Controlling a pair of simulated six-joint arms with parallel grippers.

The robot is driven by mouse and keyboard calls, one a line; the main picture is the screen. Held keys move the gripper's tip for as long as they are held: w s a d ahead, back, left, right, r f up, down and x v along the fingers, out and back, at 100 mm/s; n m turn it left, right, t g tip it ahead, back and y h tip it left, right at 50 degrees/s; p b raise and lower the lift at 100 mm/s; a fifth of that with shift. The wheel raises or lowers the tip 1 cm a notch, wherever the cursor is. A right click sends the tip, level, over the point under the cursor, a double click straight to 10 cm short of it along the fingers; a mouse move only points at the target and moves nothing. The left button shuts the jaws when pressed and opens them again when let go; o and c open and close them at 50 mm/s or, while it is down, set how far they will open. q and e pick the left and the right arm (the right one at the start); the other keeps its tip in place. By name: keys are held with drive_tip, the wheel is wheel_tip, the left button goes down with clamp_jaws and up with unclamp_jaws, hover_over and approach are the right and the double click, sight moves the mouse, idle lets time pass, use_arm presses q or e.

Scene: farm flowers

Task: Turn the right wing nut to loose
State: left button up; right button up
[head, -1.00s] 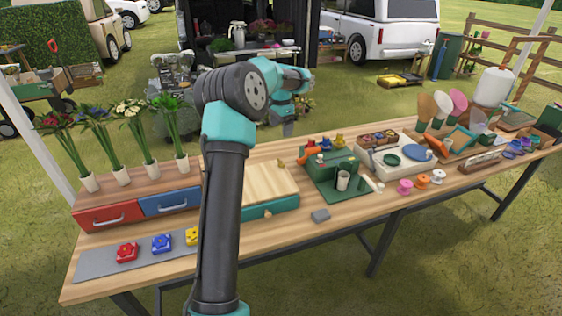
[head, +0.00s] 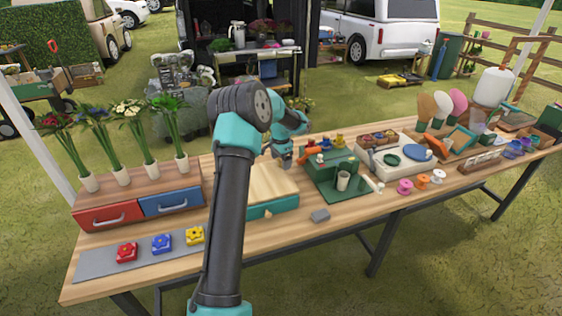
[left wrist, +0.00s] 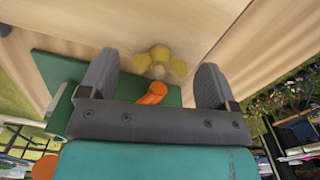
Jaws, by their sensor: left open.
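The right wing nut appears to be the yellow one (head: 339,141), at the back of the green fixture (head: 343,191). A yellow winged knob (left wrist: 160,60) also shows in the left wrist view, ahead of and between the fingers and apart from them. My left gripper (head: 285,162) points down just left of the fixture. In the left wrist view it (left wrist: 155,78) is open and empty. An orange lever-like part (left wrist: 152,93) lies between the finger bases in that view. A small blue-topped part (head: 325,144) stands left of the yellow nut. My right gripper is not in view.
A wooden board on a green base (head: 272,208) lies left of the fixture. A metal cup (head: 343,181) stands on the fixture's front. A pale tray with dishes (head: 400,160) is to its right. A small grey block (head: 319,215) lies near the table's front edge.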

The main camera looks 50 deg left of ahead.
use_arm(q)
drive_tip(key=shift+f, duration=0.35)
drive_tip(key=shift+c, duration=0.3)
drive_tip(key=c, duration=0.9)
drive_tip(key=shift+o, duration=0.2)
